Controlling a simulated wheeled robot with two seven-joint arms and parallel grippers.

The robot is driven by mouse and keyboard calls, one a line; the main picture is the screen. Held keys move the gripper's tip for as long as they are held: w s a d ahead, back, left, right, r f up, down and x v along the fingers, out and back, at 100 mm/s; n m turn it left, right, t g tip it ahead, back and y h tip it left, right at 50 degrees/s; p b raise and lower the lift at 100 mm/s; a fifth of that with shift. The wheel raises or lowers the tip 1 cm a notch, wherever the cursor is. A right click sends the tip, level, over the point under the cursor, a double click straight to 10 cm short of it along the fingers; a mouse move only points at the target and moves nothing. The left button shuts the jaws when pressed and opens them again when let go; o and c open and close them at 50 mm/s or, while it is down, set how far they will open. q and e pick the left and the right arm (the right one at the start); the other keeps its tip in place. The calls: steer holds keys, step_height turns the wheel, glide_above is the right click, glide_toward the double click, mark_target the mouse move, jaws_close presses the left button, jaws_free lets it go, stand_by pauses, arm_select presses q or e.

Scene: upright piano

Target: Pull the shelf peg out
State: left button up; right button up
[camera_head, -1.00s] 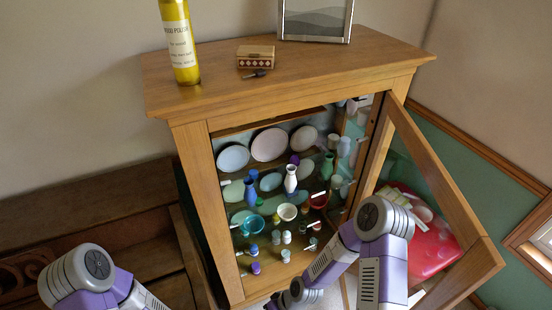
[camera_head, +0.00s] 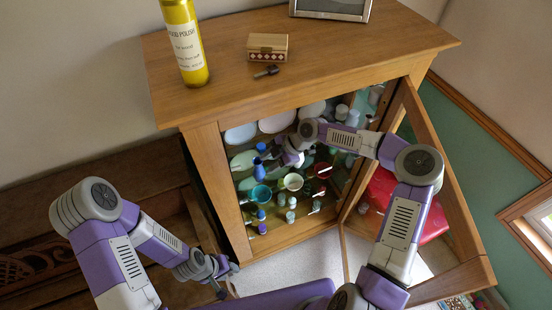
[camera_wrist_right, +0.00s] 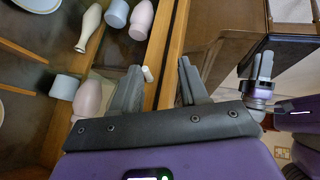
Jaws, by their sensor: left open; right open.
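A small white shelf peg (camera_wrist_right: 148,74) sticks out of the cabinet's wooden side in the right wrist view. It lies beyond and between the tips of my open right gripper (camera_wrist_right: 160,80), apart from both fingers. In the head view, my right gripper (camera_head: 283,157) reaches into the cabinet's upper part, its fingers mostly hidden. Other small pale pegs (camera_head: 243,202) show along the cabinet's left side. My left gripper (camera_head: 222,284) is open and empty, low outside the cabinet's left front; it also shows in the right wrist view (camera_wrist_right: 262,66).
Vases, cups and plates crowd the shelves; a blue vase (camera_head: 259,170) stands close to my right gripper. The glass door (camera_head: 438,150) stands open on the right. A yellow polish bottle (camera_head: 184,42) and small box (camera_head: 267,47) stand on top.

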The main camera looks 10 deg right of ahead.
steer(key=p, duration=0.2)
glide_toward(233, 169)
steer(key=x, duration=0.4)
steer(key=shift+d+f, duration=0.15)
steer(key=shift+f, duration=0.05)
steer(key=shift+w+a+f, duration=0.25)
steer(key=shift+a+f, duration=0.4)
steer(key=shift+a, duration=0.25)
steer(key=shift+w+a+f, duration=0.1)
steer(key=shift+a+f, duration=0.25)
steer(key=shift+f, duration=0.3)
jaws_close()
